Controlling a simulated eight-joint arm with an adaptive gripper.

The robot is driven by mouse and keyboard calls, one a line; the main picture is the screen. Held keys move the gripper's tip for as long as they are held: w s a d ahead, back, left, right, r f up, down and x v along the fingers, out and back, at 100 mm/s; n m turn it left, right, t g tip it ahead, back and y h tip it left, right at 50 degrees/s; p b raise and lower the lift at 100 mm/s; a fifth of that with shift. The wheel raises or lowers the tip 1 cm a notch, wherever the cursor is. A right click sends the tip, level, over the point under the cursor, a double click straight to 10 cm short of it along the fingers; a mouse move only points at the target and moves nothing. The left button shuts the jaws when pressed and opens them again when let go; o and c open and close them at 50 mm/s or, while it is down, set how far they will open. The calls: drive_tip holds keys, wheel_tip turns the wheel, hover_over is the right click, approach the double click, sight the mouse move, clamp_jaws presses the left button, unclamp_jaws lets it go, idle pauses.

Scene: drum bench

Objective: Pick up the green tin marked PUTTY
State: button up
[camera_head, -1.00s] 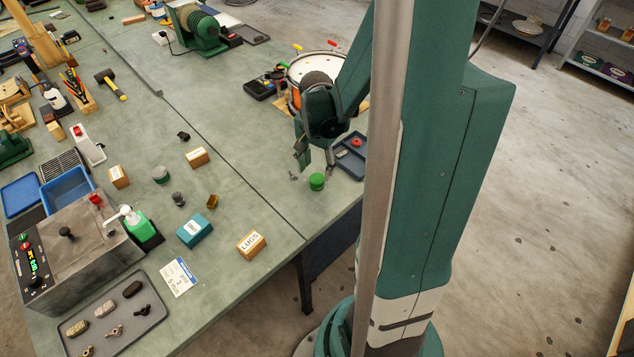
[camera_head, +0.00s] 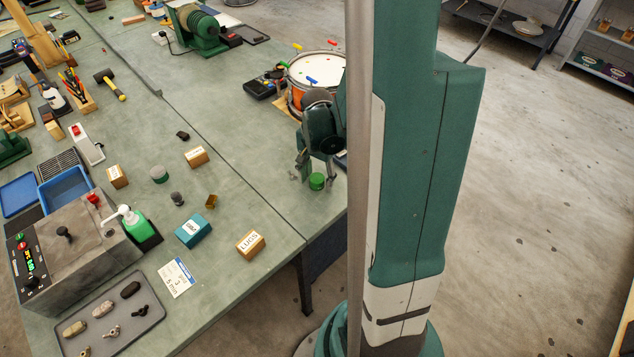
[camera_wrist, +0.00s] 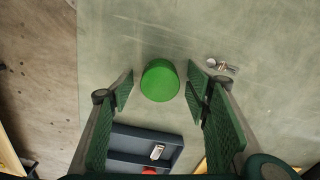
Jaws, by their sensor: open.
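A round green tin (camera_head: 317,182) stands on the bench near its right edge; no label on it can be read. In the wrist view the tin (camera_wrist: 160,81) shows its plain green top between the two fingertips, with a gap on each side. My gripper (camera_head: 316,172) is open and empty, pointing down at the tin. In the wrist view its green-padded fingers (camera_wrist: 160,90) flank the tin. Whether the fingertips are low enough to lie beside its walls, I cannot tell.
A dark blue tray (camera_wrist: 125,139) with a red item lies close to the tin. A small metal item (camera_wrist: 222,66) lies right of it in the wrist view. An orange drum (camera_head: 318,72) stands behind my gripper. A LUGS box (camera_head: 250,244) sits further left.

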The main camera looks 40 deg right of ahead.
sight(317, 177)
idle(0.5)
drive_tip(key=c, duration=1)
drive_tip(key=shift+r, duration=0.1)
drive_tip(key=shift+r+p, duration=0.9)
drive_tip(key=shift+r, duration=4)
